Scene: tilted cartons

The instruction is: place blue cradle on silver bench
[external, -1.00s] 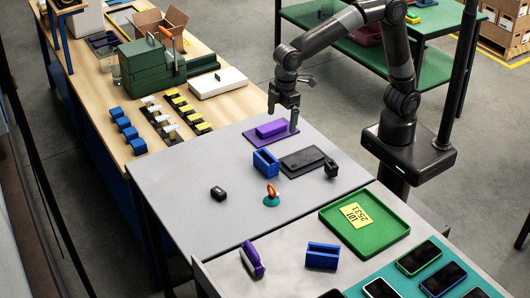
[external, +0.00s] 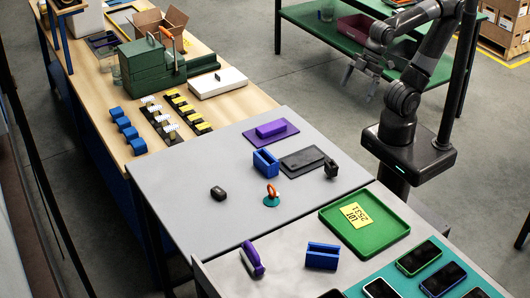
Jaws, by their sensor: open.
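One blue cradle (external: 266,162) stands on the grey tabletop (external: 175,170), beside a flat black plate. A second blue cradle (external: 322,256) stands on the nearer silver-grey bench surface (external: 285,285), left of the green tray. I cannot tell for sure which of the two grey surfaces is the silver bench. My gripper (external: 359,90) is open and empty, raised behind the grey table's far right side, well apart from both cradles.
A purple block (external: 271,129) lies on a purple mat. The black plate (external: 303,161), a small black stand (external: 331,168), a teal-and-orange piece (external: 271,196) and a black block (external: 218,193) share the grey table. A green tray (external: 382,222) and purple-white piece (external: 252,259) lie nearer.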

